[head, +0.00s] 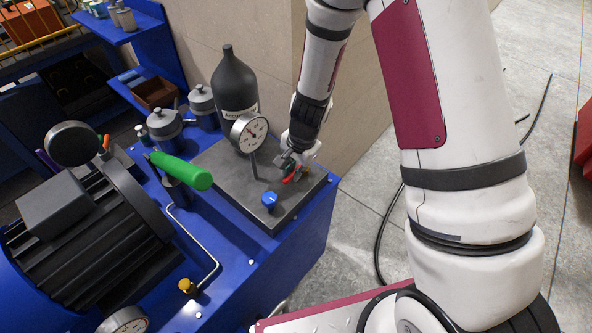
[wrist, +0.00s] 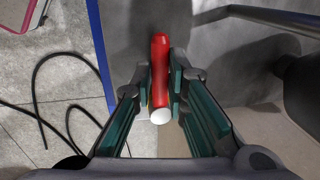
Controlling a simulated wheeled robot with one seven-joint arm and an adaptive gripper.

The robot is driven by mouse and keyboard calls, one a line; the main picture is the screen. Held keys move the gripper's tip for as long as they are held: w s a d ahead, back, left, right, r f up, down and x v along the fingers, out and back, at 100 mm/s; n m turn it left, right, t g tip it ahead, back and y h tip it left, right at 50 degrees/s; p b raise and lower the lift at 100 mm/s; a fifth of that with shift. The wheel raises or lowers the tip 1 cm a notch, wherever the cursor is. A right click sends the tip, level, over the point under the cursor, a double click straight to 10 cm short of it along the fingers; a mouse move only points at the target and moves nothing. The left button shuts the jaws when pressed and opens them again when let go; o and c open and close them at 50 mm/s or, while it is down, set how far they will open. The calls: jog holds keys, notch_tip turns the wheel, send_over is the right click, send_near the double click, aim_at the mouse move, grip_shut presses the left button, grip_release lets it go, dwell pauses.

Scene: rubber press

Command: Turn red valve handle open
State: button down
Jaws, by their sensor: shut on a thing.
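The red valve handle (wrist: 160,62) shows in the wrist view as a long red bar between my fingers, with a white rounded part (wrist: 160,116) at its near end. My gripper (wrist: 161,88) is shut on the handle, with a teal-padded finger on each side. In the head view the red handle (head: 291,178) is a small red piece at the right side of the dark plate. My gripper (head: 287,163) reaches down to it there and hides part of the valve.
A blue knob (head: 269,200), a dial gauge (head: 249,132) and a dark bottle (head: 235,85) stand close by on the dark plate (head: 240,190). A green lever (head: 181,171) and a motor (head: 85,215) are further left. Open floor lies right of the blue bench.

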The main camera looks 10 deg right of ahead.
jog(key=shift+w, duration=0.15)
dwell(0.3)
jog(key=c, duration=1.6)
grip_release()
jog(key=shift+r, duration=0.1)
jog(key=r, duration=0.4)
jog(key=s+d+r, duration=0.1)
jog(key=r, duration=0.2)
jog(key=s+r, duration=0.1)
jog(key=r, duration=0.3)
jog(key=shift+d+r, duration=0.15)
jog(key=shift+r, duration=0.15)
jog(key=shift+r, duration=0.1)
jog(key=s+d+r+n+t, duration=0.1)
jog(key=s+r+n, duration=0.2)
jog(key=s+r, duration=0.35)
jog(key=s+r+n, duration=0.2)
jog(key=s+r, duration=0.2)
jog(key=r, duration=0.5)
jog(key=s+d+r+n, duration=0.1)
jog(key=s+r+n, duration=0.1)
jog(key=s, duration=0.2)
jog(key=s+d+r+n+t+h, duration=0.1)
jog(key=s+d+r, duration=0.1)
jog(key=s, duration=0.3)
jog(key=s+d+r+n+p, duration=0.1)
jog(key=s+d+r+n, duration=0.1)
jog(key=s, duration=0.3)
jog(key=shift+d+n, duration=0.1)
jog(key=shift+n, duration=0.2)
